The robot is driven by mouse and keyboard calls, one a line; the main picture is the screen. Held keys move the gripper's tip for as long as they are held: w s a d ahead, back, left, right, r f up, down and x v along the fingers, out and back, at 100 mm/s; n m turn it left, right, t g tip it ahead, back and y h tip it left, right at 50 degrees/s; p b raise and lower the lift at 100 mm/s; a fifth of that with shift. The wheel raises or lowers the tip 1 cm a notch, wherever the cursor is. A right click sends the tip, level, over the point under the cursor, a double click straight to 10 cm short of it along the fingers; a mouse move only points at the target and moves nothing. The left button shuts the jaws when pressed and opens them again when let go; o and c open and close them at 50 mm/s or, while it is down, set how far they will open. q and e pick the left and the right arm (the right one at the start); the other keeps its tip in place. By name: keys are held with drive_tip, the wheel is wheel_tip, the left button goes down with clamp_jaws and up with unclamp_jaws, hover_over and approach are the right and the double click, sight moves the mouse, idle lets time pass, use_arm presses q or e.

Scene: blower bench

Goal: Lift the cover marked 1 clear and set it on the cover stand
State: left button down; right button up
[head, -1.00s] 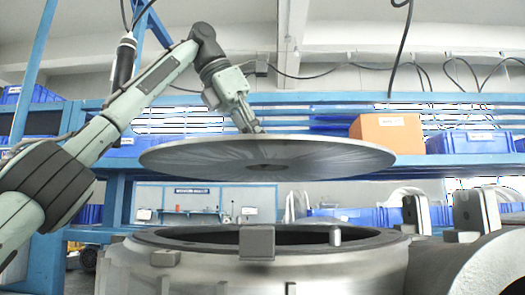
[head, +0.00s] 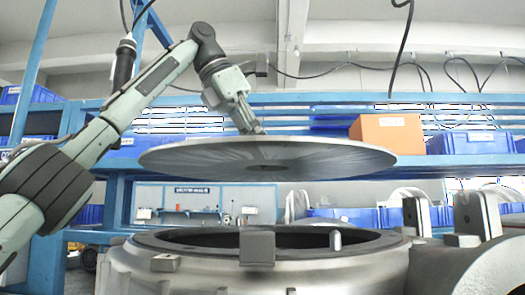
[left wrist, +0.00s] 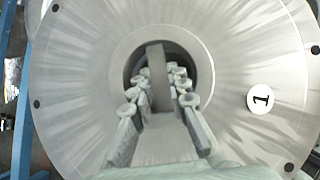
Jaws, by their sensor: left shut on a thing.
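The cover marked 1 (head: 300,158) is a wide grey metal disc. It hangs level in the air above the open round housing (head: 150,262), with a clear gap between them. In the left wrist view the cover (left wrist: 85,75) fills most of the picture, with a white label "1" (left wrist: 261,99) at the right. My left gripper (head: 257,130) is above the cover's middle. In the left wrist view its fingers (left wrist: 160,90) are shut on an upright grey bar at the cover's centre. My right gripper does not show. I cannot make out the cover stand.
A pipe flange (head: 490,262) and grey blocks (head: 477,212) stand at the right of the housing. Behind are blue shelving, an orange box (head: 386,133) and blue bins (head: 468,142). Cables hang from above.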

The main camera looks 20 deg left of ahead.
use_arm(q)
drive_tip(key=shift+r+p, duration=0.5)
drive_tip(key=shift+p, duration=0.05)
idle(0.6)
drive_tip(key=shift+r, duration=1.1)
idle(2.0)
